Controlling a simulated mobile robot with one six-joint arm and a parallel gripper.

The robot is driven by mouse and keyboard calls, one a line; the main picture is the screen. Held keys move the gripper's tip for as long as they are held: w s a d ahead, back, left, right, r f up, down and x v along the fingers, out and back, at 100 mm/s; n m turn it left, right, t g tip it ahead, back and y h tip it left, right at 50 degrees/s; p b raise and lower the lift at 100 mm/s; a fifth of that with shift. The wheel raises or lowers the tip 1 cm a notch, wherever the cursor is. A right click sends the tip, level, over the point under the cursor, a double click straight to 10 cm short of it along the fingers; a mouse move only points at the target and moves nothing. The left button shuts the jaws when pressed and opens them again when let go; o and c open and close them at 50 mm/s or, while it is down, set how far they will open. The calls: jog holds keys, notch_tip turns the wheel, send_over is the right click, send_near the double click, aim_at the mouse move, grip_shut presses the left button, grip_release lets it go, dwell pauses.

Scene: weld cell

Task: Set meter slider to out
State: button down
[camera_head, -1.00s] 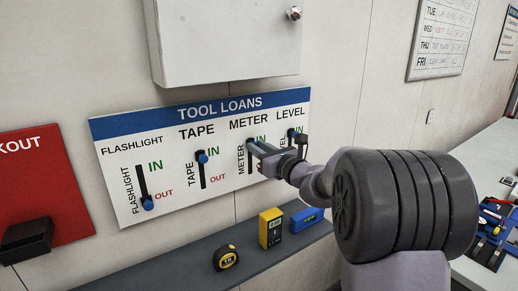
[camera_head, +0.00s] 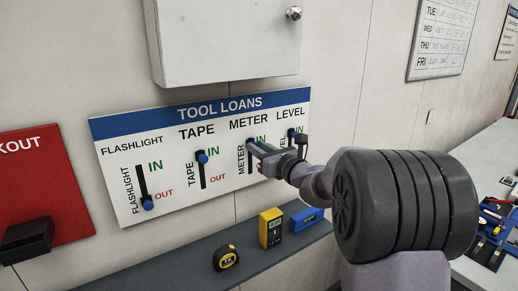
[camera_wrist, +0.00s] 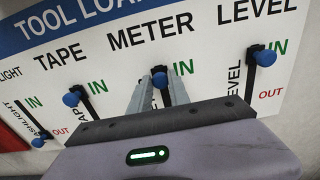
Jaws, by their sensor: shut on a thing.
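The tool loans board (camera_head: 130,205) hangs on the wall with a slider each for flashlight, tape, meter and level. The meter slider's blue knob (camera_wrist: 159,79) is at the upper end of its slot, beside the green IN. My gripper (camera_wrist: 159,88) is shut on this knob, one finger on each side. In the head view my gripper (camera_head: 256,148) covers the knob and the lower part of the meter column, so the meter's OUT label is hidden. The tape knob (camera_head: 202,157) and level knob (camera_wrist: 264,57) are up at IN. The flashlight knob (camera_head: 148,204) is down at OUT.
A grey shelf (camera_head: 190,275) below the board holds a tape measure (camera_head: 226,257), a yellow meter (camera_head: 271,228) and a blue level (camera_head: 306,219). A white cabinet (camera_head: 225,45) juts out above the board. A red lockout board (camera_head: 60,190) is at left.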

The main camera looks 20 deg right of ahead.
notch_tip(320, 180, down, 10)
jog(key=b, duration=0.7)
jog(key=shift+r, duration=0.15)
jog(key=c, duration=1.2)
grip_release()
jog(key=shift+c, duration=0.2)
jog(key=shift+r, duration=0.1)
